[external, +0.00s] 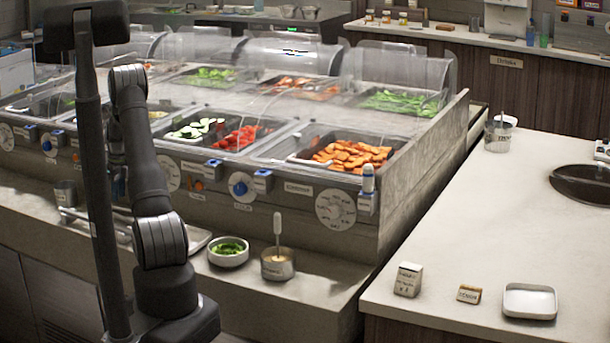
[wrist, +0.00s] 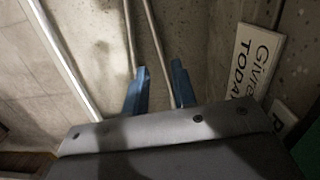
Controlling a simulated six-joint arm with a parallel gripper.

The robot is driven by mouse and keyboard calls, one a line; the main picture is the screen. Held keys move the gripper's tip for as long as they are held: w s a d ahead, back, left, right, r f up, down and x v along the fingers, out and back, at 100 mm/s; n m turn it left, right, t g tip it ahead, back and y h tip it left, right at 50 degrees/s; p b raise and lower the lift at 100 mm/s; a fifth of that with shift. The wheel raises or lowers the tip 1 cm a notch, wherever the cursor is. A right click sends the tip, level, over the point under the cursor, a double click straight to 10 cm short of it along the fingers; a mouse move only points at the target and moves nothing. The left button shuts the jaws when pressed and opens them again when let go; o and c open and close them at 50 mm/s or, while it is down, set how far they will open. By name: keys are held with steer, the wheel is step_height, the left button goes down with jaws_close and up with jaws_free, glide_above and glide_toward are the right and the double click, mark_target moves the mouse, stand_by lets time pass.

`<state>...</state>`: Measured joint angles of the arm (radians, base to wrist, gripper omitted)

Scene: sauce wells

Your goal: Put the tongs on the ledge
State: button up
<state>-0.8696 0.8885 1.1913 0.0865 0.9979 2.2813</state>
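Two thin metal bars, which look like the arms of the tongs (wrist: 155,30), run up the wrist view from between the blue fingers of my gripper (wrist: 158,90). The fingers stand apart, with a bar close to the inner side of each. I cannot tell whether they press on the bars. In the external view my gripper is mostly hidden behind my arm, near the left part of the counter. The stone ledge (external: 310,305) runs along the front of the food wells. Long metal pieces lie at its left, partly hidden by my arm.
A bowl of greens (external: 229,252) and a metal cup with a handled utensil (external: 277,265) stand on the ledge. A metal cup (external: 66,192) stands farther left. A lettered white sign (wrist: 250,60) is close right of my gripper. The ledge's right front is clear.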

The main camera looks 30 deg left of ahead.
step_height(320, 180, up, 8)
steer(key=shift+d, duration=0.4)
steer(key=f, duration=0.8)
steer(key=a+f, duration=0.1)
steer(key=f, duration=0.3)
steer(key=shift+a+r, duration=0.2)
steer(key=shift+r, duration=0.1)
steer(key=shift+d+r, duration=0.1)
steer(key=shift+r, duration=1.7)
steer(key=shift+f, duration=0.1)
